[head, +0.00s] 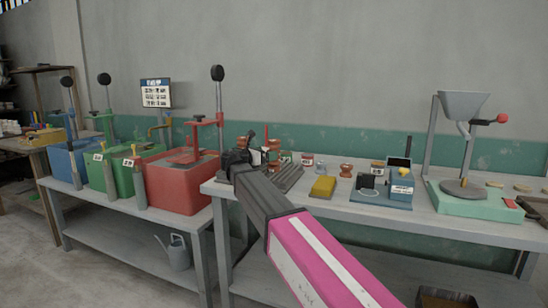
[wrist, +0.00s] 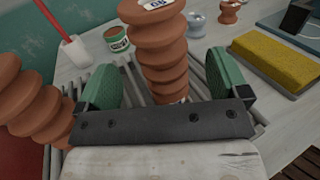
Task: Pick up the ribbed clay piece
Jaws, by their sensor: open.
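A tall ribbed terracotta clay piece (wrist: 160,45) shows in the wrist view between the two green finger pads of my gripper (wrist: 165,82). It has a small white label near its top edge. The gripper is open, with a gap visible on each side of the piece. A second ribbed clay piece (wrist: 28,108) stands at the left, outside the left finger. In the head view my gripper (head: 240,160) is over the left part of the right-hand table, and my arm hides much there. A ribbed piece (head: 273,147) shows just behind it.
A slatted grey rack (head: 290,178) lies under the pieces. A yellow sponge (wrist: 272,60) is to the right, and small pots (wrist: 229,12) stand behind it. A red bin (head: 180,185) stands on the left table.

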